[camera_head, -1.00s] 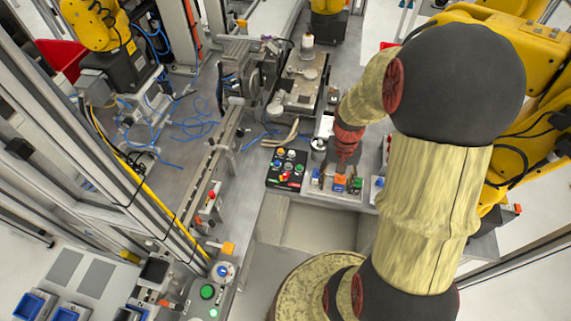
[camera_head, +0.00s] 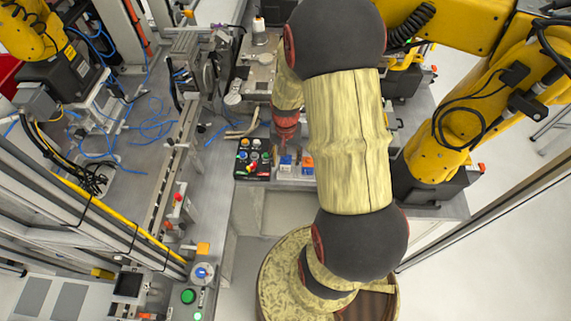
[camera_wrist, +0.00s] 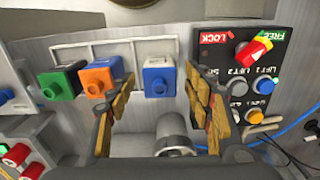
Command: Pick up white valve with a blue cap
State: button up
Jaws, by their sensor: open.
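At the left edge of the wrist view, a pale part with a round blue cap (camera_wrist: 5,96) is cut off by the frame. In the head view my arm hides the right end of the holder.
A black control box (camera_wrist: 250,75) with coloured buttons and a red switch stands close to the right finger. A grey cylinder (camera_wrist: 173,132) shows low between the fingers. In the head view, a yellow arm (camera_head: 440,130) stands right of my arm.

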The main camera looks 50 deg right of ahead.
notch_tip(320, 180, down, 2)
jog(key=shift+f, duration=0.2)
jog(key=shift+c, duration=0.3)
grip_shut()
dwell(0.4)
jog(key=shift+r, duration=0.1)
